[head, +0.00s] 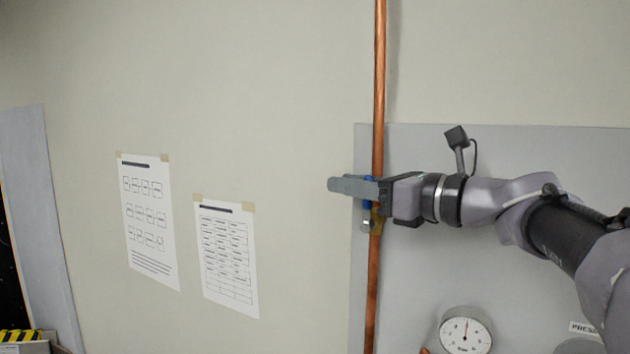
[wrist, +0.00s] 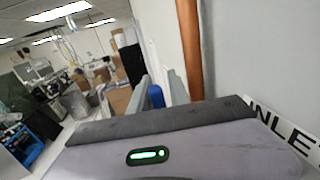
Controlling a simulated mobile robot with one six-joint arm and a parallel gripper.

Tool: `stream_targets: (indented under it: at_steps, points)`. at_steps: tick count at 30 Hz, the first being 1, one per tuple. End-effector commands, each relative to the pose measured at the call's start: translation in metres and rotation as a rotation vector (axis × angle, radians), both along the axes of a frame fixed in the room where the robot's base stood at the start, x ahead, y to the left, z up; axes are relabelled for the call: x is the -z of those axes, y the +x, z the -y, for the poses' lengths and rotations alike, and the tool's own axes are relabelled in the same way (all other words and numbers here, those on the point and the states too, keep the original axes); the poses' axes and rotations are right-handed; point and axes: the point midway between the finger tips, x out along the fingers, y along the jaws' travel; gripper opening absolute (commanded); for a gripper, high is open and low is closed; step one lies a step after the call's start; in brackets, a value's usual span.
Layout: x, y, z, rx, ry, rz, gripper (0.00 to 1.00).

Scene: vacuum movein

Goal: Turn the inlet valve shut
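A vertical copper pipe (head: 378,90) runs down the wall and also shows in the wrist view (wrist: 189,45). A brass valve body (head: 376,220) sits on it, with a blue handle (head: 369,205). My gripper (head: 352,187) is at the valve, its grey fingers reaching left across the pipe. In the wrist view the blue handle (wrist: 156,97) stands between my two fingers (wrist: 160,88). The fingers are apart, and a narrow gap seems to show at the handle's right side. The handle's lower part is hidden by my gripper body.
A grey panel (head: 430,280) behind the pipe carries a round gauge (head: 465,332) below my arm. A label with "INLE" (wrist: 285,130) is partly visible at right in the wrist view. Two paper sheets (head: 150,220) (head: 226,255) hang on the wall at left. Space left of the pipe is clear.

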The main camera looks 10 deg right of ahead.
Motion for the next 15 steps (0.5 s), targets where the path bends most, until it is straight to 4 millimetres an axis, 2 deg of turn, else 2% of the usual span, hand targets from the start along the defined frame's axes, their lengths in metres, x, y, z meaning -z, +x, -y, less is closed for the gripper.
stream_targets:
  at_steps: [4,7,15]
  points:
    - [0.0,-0.0002,0.0002,0.0,0.0,0.0,0.2]
    - [0.0,-0.0003,0.0003,0.0,0.0,0.0,0.01]
    - [0.0,-0.0004,0.0003,0.0,0.0,0.0,0.0]
